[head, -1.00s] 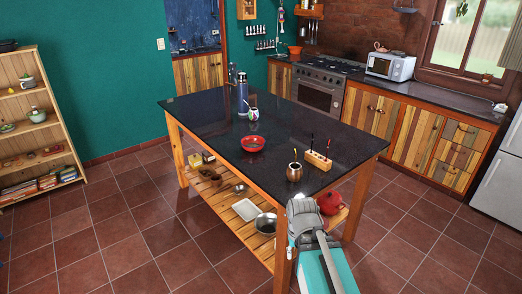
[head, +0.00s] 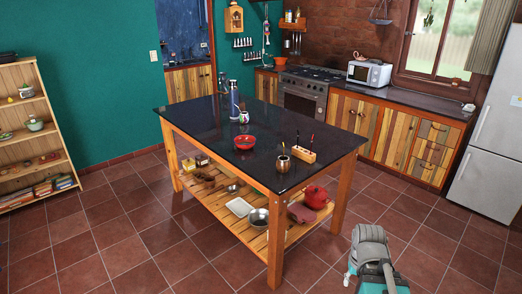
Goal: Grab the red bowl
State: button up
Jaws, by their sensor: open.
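The red bowl (head: 245,143) sits upright on the dark top of the wooden table (head: 205,125), near the middle of the tabletop. It looks open and stands clear of the other things there. My grey and teal arm shows at the lower right, in front of the table and apart from it. The jaws of my gripper cannot be made out in the head view. Nothing of mine touches the bowl.
Near the bowl stand a blue bottle (head: 234,99), a patterned cup (head: 244,117), a metallic pot (head: 283,163) and a wooden holder (head: 300,153). A red kettle (head: 316,196) and pans are on the lower shelf. The tiled floor (head: 140,255) in front is clear.

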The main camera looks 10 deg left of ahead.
aim_at(245, 142)
jog(key=z, duration=0.15)
jog(key=k, duration=0.4)
jog(key=z, duration=0.1)
jog(key=i, duration=2)
jog(key=u, duration=0.95)
jog(key=i, duration=1.1)
jog(key=u, duration=0.45)
